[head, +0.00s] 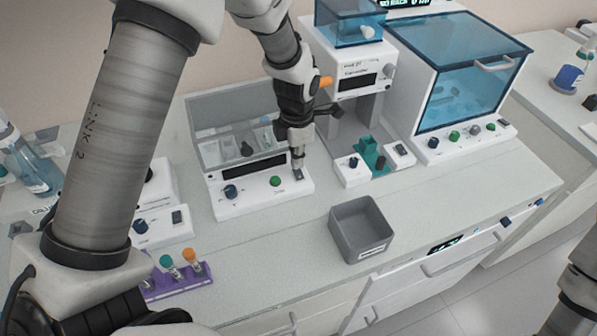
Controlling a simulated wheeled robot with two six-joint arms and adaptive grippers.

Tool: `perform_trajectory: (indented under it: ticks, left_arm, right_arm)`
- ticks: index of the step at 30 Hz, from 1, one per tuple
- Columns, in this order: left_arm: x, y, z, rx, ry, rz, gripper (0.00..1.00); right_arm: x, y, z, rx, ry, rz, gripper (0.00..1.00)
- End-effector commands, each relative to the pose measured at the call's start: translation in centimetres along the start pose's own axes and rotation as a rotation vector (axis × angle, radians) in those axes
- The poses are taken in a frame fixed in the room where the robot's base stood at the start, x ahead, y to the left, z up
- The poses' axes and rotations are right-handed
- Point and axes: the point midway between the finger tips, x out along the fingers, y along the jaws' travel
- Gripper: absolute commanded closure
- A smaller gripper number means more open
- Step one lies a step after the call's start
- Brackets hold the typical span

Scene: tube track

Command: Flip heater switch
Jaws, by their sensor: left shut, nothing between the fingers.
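A low white device (240,205), which I take to be the heater, sits at the back of the bench with a raised clear lid. Its front panel carries a dark blue knob (231,191), a green button (275,181) and a small grey rocker switch (300,173) at the right end. My left gripper (297,165) is shut and empty, pointing down at the switch with its tips right at or just above it. The fingertips partly cover the switch, so contact and its position cannot be told. My right gripper is outside the picture.
A grey open bin (342,225) stands in front. A white dispenser-like machine (345,62) and a blue-windowed cabinet (425,105) stand to the right. A purple rack (172,283) with capped tubes is at front left. Bench around the bin is clear.

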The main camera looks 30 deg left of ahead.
Motion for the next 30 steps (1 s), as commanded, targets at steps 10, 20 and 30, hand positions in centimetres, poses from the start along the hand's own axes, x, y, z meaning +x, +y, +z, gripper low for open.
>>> perform_trajectory:
  ticks: [10,20,30]
  left_arm:
    - [0.6,0.0,0.0,0.0,0.0,0.0,1.0]
    - [1.1,0.0,0.0,0.0,0.0,0.0,1.0]
    - [1.6,0.0,0.0,0.0,0.001,-0.001,1.0]
  right_arm:
    - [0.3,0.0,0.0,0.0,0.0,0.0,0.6]
    - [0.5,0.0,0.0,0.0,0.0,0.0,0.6]
    - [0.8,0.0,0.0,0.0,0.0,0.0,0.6]
